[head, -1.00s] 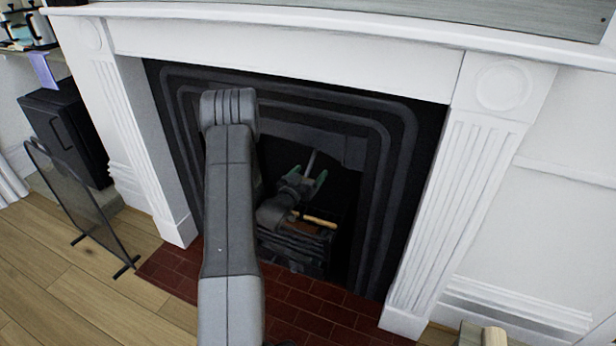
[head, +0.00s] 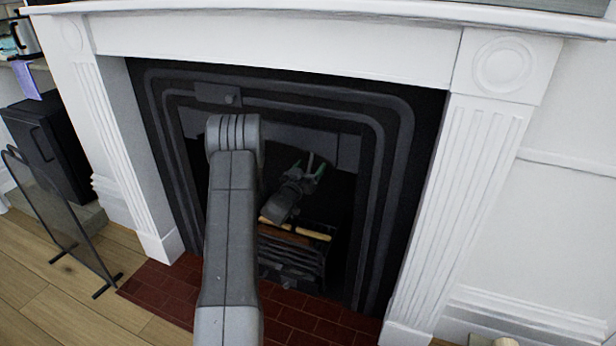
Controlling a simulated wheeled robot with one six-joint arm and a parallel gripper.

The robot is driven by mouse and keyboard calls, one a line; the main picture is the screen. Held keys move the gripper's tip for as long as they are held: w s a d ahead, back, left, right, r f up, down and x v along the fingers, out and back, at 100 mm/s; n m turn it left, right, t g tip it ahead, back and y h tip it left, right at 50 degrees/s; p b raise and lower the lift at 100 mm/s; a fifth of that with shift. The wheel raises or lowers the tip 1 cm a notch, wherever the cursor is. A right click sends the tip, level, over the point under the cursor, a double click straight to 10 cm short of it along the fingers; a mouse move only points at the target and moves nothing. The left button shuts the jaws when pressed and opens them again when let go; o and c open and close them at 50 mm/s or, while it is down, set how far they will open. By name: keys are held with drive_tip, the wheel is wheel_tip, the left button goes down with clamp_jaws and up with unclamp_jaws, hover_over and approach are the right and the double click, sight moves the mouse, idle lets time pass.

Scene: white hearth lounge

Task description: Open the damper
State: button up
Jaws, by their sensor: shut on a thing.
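My gripper (head: 312,170) is inside the dark fireplace opening, above the grate. Its two green-tipped fingers are closed around a thin, light grey rod (head: 310,160), which looks like the damper handle. The rod stands nearly upright between the fingertips, with only a short part showing. The damper plate itself cannot be made out in the dark upper firebox. My arm crosses in front of the left part of the opening and hides some of it.
The black grate (head: 292,258) with pale logs (head: 303,231) stands below my gripper. The black cast surround (head: 395,200) and white pillars (head: 470,180) frame the opening. A mesh fire screen (head: 62,215) stands at left. The brick hearth (head: 160,292) is clear at left.

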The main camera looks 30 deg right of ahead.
drive_tip(key=shift+w+d, duration=0.15)
drive_tip(key=shift+d, duration=0.1)
drive_tip(key=c, duration=0.5)
drive_tip(key=shift+f, duration=0.1)
drive_tip(key=shift+d+f, duration=0.1)
drive_tip(key=o, duration=1.2)
drive_tip(key=shift+s+d, duration=0.15)
drive_tip(key=shift+s, duration=0.15)
drive_tip(key=o, duration=0.8)
drive_tip(key=shift+s+d, duration=0.2)
drive_tip(key=shift+d, duration=0.15)
drive_tip(key=shift+w+a, duration=0.1)
drive_tip(key=shift+a, duration=0.05)
drive_tip(key=p+v, duration=0.2)
drive_tip(key=v, duration=1.1)
drive_tip(key=shift+s+a+p, duration=0.2)
drive_tip(key=shift+a+p, duration=0.05)
drive_tip(key=shift+p, duration=0.05)
